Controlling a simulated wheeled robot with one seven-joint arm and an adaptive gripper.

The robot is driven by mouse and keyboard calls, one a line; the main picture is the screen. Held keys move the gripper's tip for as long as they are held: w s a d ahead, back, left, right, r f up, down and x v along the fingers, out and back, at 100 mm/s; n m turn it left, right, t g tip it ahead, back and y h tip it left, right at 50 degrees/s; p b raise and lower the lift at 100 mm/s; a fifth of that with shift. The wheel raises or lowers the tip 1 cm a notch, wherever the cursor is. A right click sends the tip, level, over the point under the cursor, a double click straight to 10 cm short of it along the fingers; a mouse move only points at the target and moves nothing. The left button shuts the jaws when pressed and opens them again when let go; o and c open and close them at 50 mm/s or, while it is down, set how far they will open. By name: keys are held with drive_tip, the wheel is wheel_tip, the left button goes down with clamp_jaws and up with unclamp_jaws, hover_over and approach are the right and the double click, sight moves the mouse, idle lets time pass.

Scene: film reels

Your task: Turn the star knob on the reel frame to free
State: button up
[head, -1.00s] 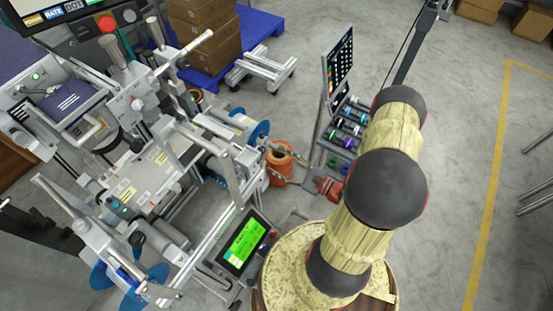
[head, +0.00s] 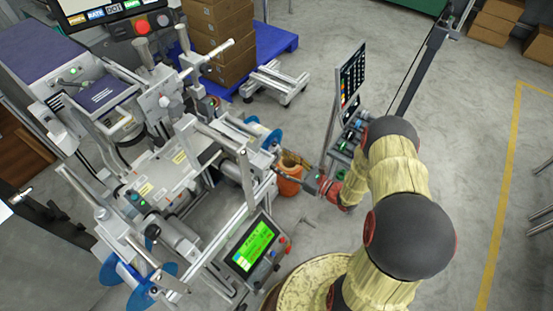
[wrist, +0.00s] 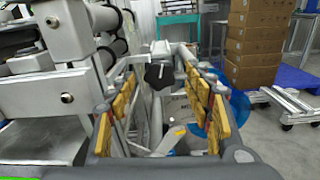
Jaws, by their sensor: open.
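The black star knob (wrist: 160,76) shows in the wrist view, ahead of my gripper and framed between its fingers. It sits on a grey metal reel frame (wrist: 180,50). My gripper (wrist: 160,88) is open, its yellow-padded fingers spread on either side of the view, with nothing held. I cannot tell whether the fingertips reach the knob. In the head view my gripper (head: 286,173) points left at the right side of the machine's frame (head: 247,185). I cannot make out the knob there.
Blue reels sit at the frame's right (head: 268,138) and lower left (head: 118,268). A green-lit screen (head: 250,243) stands below my gripper. A tool rack with a dark panel (head: 352,75) stands behind my arm.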

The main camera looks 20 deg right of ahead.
sight(276, 158)
drive_tip(key=shift+b+x, duration=0.3)
drive_tip(key=shift+x, duration=1.5)
drive_tip(key=c, duration=1.2)
drive_tip(key=shift+o, duration=0.2)
